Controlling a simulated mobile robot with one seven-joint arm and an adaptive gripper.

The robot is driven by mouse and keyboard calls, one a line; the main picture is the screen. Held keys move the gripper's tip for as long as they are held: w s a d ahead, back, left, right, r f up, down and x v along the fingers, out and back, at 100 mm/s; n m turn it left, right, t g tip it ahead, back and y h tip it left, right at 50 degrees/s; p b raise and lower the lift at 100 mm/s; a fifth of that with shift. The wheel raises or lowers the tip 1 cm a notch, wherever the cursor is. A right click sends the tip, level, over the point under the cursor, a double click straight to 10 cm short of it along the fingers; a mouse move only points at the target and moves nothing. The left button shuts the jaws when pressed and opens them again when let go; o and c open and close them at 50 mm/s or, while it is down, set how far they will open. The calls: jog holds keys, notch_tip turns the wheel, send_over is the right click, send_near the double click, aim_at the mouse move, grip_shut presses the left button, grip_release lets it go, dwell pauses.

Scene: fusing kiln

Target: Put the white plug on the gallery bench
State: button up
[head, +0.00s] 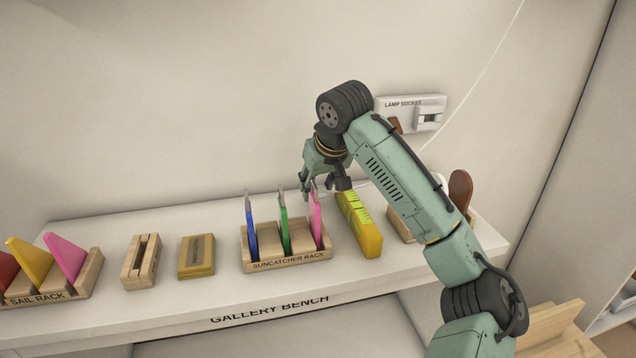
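My gripper (324,189) hangs fingers down over the gallery bench (215,216), just above the back right of the suncatcher rack (290,259). Its two fingers look spaced apart, but whether something sits between them is too small to tell. I cannot clearly make out the white plug. A thin white cord (491,61) comes down from the top right, passes behind my arm and runs towards the gripper. The lamp socket (384,104) is on the wall, with a white block (430,114) at its right side.
The suncatcher rack holds blue (250,228), green (283,223) and pink (316,220) panes. Two small blocks (141,262) (196,257) and the sail rack (68,280) stand to the left. A brown paddle-shaped thing (460,190) is behind my arm.

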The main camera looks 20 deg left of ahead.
jog(key=shift+f, duration=0.7)
dwell(0.5)
jog(key=o, duration=1.2)
jog(key=shift+r, duration=0.1)
jog(key=v, duration=1.2)
jog(key=shift+d, duration=0.1)
